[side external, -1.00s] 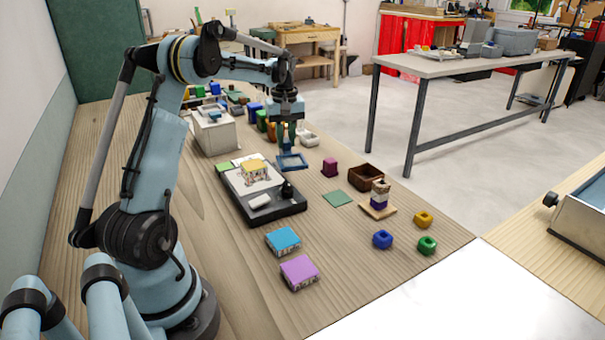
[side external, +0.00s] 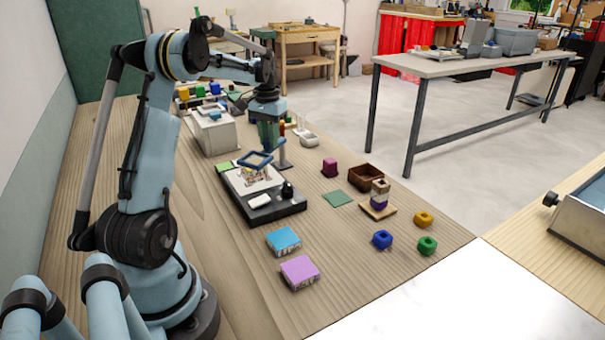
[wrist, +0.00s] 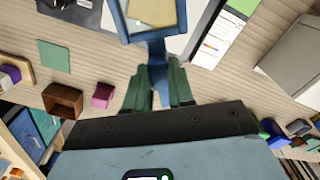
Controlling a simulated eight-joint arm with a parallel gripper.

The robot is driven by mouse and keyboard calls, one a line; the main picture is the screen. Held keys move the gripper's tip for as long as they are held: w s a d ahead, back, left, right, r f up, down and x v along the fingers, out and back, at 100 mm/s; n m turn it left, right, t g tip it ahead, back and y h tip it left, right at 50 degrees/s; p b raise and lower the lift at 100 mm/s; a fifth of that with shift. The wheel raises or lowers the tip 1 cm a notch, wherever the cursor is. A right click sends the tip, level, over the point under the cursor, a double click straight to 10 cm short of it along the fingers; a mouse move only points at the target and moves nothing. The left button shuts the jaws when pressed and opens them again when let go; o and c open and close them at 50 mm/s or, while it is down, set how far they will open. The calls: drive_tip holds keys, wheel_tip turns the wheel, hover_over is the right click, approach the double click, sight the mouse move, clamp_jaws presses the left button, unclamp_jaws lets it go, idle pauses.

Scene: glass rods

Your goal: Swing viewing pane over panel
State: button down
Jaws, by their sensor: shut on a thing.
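The viewing pane (side external: 263,163) is a blue square frame with a clear, yellowish-looking centre. It hangs above the far part of the dark panel (side external: 282,211), beside an upright blue-grey post (side external: 283,154). The panel carries a white sheet with a drawing, partly hidden by the pane. My gripper (side external: 268,147) is just behind the pane. In the wrist view, my gripper's green fingers (wrist: 159,90) are shut on the pane's blue handle (wrist: 157,72), and the blue frame (wrist: 150,37) extends away over the panel.
A white eraser-like block (side external: 260,201) and a small black knob (side external: 287,190) sit on the panel's near part. A grey box (side external: 213,134) stands behind left. A brown open box (side external: 366,177) and a magenta block (side external: 330,167) lie right.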

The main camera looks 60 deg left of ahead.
sight(268, 139)
drive_tip(key=shift+a+m, duration=0.15)
drive_tip(key=shift+m, duration=0.15)
drive_tip(key=c, duration=1)
unclamp_jaws()
drive_tip(key=shift+o, duration=0.2)
wheel_tip(268, 139, up, 12)
